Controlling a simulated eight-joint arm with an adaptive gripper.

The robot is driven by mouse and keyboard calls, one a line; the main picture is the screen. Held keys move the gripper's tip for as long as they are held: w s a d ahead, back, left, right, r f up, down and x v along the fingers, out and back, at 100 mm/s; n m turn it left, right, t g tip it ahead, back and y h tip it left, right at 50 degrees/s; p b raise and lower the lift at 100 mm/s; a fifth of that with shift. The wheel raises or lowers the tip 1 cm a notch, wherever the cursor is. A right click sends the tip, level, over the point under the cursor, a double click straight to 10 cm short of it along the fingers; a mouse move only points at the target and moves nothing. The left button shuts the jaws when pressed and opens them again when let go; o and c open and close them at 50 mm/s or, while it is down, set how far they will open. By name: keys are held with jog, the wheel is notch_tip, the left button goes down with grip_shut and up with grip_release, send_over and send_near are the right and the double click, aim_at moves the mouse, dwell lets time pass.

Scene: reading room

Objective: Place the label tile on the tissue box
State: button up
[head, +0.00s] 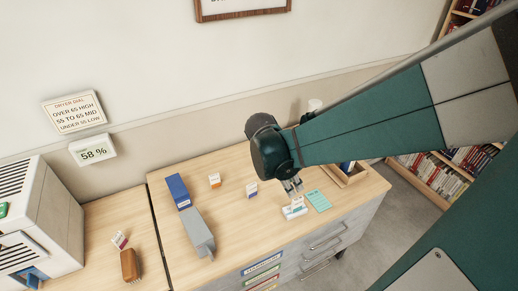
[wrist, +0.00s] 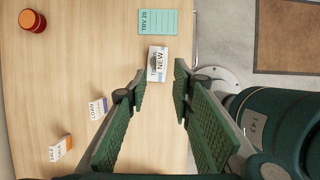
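A small white block (head: 293,208) sits on the desk just below my gripper (head: 292,185). In the wrist view its upper side shows the word "NEW" on a light tile (wrist: 162,62), beside partly readable letters that seem to be "TISSUES" on the white box (wrist: 152,69). The tile appears to rest on the box, though the exact contact cannot be told. My gripper also shows in the wrist view (wrist: 160,80), with its two green fingers apart and nothing between the tips. The fingertips are close to the box and tile.
A teal card (head: 319,201) lies right of the box. A "LOAN" tile (head: 251,189) and an orange-edged tile (head: 214,180) stand to the left. Further left are a blue box (head: 178,190) and a grey object (head: 199,234). A wooden tray (head: 355,177) is behind right.

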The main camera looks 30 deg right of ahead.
dwell(0.6)
jog(key=s+a+r+m+t+y, duration=0.2)
jog(key=a+r+m+t, duration=0.1)
jog(key=a+r+m, duration=0.3)
jog(key=s+a+r+m+t+y, duration=0.2)
jog(key=a+r+m+t, duration=0.2)
jog(key=a+r+m, duration=0.3)
jog(key=a+m, duration=0.3)
jog(key=m, duration=0.2)
jog(key=shift+s+a+r+y, duration=0.2)
jog(key=shift+r+y, duration=0.1)
